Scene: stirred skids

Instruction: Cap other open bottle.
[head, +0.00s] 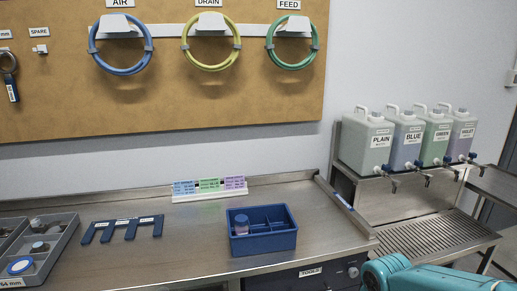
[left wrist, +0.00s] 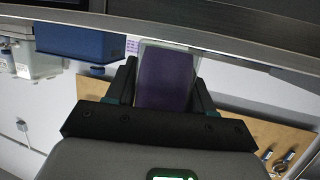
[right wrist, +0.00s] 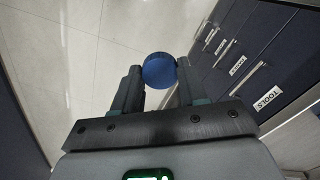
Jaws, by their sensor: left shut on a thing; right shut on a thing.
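My left gripper (left wrist: 165,70) is shut on a clear bottle with purple contents (left wrist: 165,82). The bottle's mouth cannot be made out. My right gripper (right wrist: 158,72) is shut on a round blue cap (right wrist: 159,70), held at the fingertips over the floor beside the bench drawers. Neither gripper shows in the head view. On the bench, a blue divided caddy (head: 264,243) holds a small container with a blue top (head: 241,224) in its left compartment. The caddy also shows in the left wrist view (left wrist: 75,42).
A grey tray (head: 60,245) at the left holds small jars and a blue-and-white disc (head: 20,266). Dark blue slotted pieces (head: 121,228) lie beside it. Several jugs (head: 366,140) stand on a rack at the right. The bench (head: 180,245) is clear before the caddy.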

